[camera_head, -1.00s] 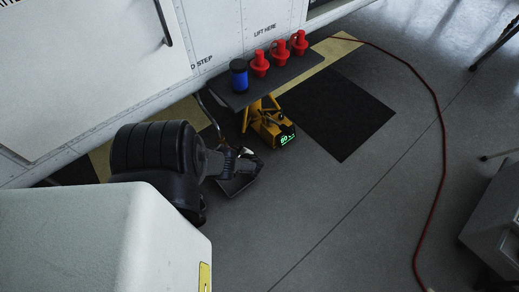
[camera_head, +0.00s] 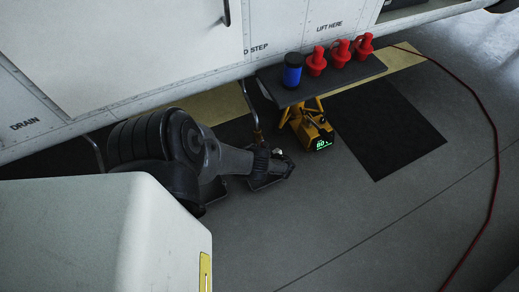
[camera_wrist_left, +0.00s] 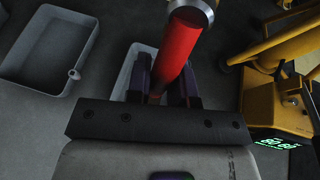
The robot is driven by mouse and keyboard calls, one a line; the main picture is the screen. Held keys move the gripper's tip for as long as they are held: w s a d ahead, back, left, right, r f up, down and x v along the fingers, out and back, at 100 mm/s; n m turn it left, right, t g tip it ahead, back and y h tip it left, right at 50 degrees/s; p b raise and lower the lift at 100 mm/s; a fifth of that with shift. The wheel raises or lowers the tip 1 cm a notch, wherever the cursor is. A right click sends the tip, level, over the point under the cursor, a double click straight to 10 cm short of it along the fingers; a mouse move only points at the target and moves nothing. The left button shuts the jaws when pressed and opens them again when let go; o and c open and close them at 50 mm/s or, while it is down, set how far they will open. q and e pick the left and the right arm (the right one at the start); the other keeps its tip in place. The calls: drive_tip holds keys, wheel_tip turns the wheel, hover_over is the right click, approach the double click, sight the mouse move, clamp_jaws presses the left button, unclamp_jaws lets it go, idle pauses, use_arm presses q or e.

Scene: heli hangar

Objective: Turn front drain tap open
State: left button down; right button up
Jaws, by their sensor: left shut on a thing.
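The front drain tap shows in the left wrist view as a red handle (camera_wrist_left: 179,52) with a silver collar (camera_wrist_left: 203,8) at its upper end. My left gripper (camera_wrist_left: 164,92) is shut on the red handle, with a dark finger on each side of it. In the head view my left gripper (camera_head: 286,166) is low beside the aircraft, near a thin pipe (camera_head: 251,108) that comes down from the belly. The tap itself is hidden there by the gripper and wrist. My right gripper is not in view.
Pale trays lie on the floor, one under the handle (camera_wrist_left: 124,82) and one to the left (camera_wrist_left: 20,58). A yellow jack (camera_head: 306,124) stands close to the right of my gripper. A dark shelf (camera_head: 345,74) above it holds a blue can (camera_head: 292,71) and red plugs (camera_head: 316,61).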

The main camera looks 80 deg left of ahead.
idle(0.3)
use_arm(q)
drive_tip(key=c, duration=1)
unclamp_jaws()
drive_tip(key=shift+w+d+r, duration=0.1)
drive_tip(key=shift+d+r, duration=0.05)
drive_tip(key=shift+d, duration=0.1)
drive_tip(key=shift+p+v, duration=2.6)
drive_tip(key=shift+v, duration=4)
